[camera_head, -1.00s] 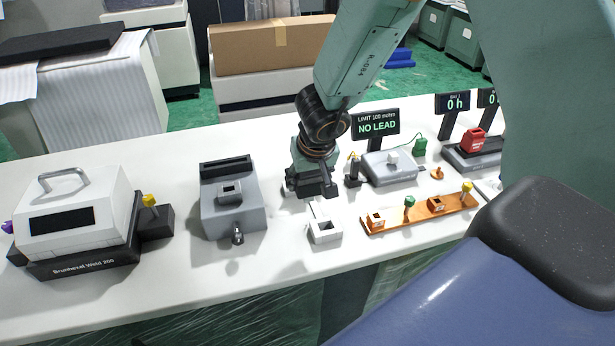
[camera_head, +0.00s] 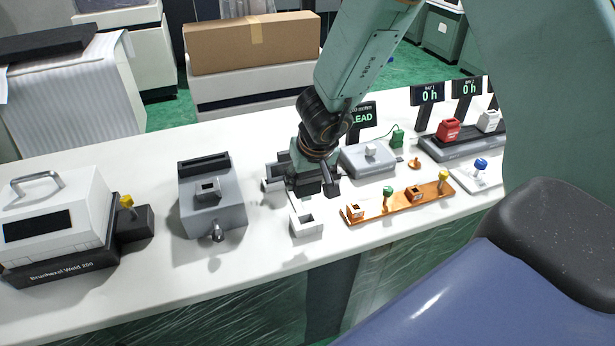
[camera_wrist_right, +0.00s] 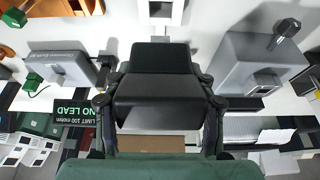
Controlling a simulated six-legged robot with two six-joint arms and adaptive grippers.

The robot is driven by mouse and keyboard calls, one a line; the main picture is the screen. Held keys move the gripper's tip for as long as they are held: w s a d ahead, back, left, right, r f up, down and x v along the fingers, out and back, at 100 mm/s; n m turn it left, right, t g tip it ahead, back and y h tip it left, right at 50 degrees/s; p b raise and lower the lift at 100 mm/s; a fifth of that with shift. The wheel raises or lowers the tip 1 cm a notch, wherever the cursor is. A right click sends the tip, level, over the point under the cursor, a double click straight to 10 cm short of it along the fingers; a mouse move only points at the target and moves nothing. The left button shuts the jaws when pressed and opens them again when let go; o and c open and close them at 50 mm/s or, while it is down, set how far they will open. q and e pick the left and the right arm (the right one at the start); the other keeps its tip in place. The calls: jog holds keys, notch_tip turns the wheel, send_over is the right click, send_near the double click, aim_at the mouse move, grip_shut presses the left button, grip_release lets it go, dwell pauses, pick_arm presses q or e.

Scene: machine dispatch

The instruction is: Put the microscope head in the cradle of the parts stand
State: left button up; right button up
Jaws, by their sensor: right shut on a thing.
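My right gripper (camera_head: 316,187) is over the bench, just behind a white block with a square pocket (camera_head: 306,226). In the right wrist view my right gripper (camera_wrist_right: 160,105) is shut on a dark box-shaped part (camera_wrist_right: 155,58), with a finger along each side; this looks like the microscope head. In the head view the gripper and wrist largely hide it. The white block also shows at the top of the wrist view (camera_wrist_right: 160,14), apart from the held part. It may be the parts stand with its cradle; I cannot tell for sure. My left gripper is not in view.
A grey fixture (camera_head: 212,205) stands left of the gripper. An orange rack (camera_head: 400,203) with small parts is to the right, before a grey tester (camera_head: 367,158). A white welder box (camera_head: 60,225) is far left. Bare bench lies between fixture and white block.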

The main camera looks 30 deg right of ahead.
aim_at(306, 200)
jog(key=shift+d, duration=0.15)
jog(key=shift+s+f+b, duration=0.1)
jog(key=shift+f+b, duration=0.3)
jog(key=shift+f, duration=0.1)
jog(key=shift+f+b, duration=0.35)
jog(key=shift+a+f+b, duration=0.35)
jog(key=shift+f+b, duration=0.25)
jog(key=shift+f, duration=0.05)
jog(key=shift+d+f+b, duration=0.1)
jog(key=shift+f+b, duration=0.45)
jog(key=shift+f, duration=0.25)
jog(key=shift+d+f+b, duration=0.25)
jog(key=shift+f+b, duration=0.05)
jog(key=shift+f, duration=0.15)
jog(key=shift+a, duration=0.15)
jog(key=shift+a, duration=0.1)
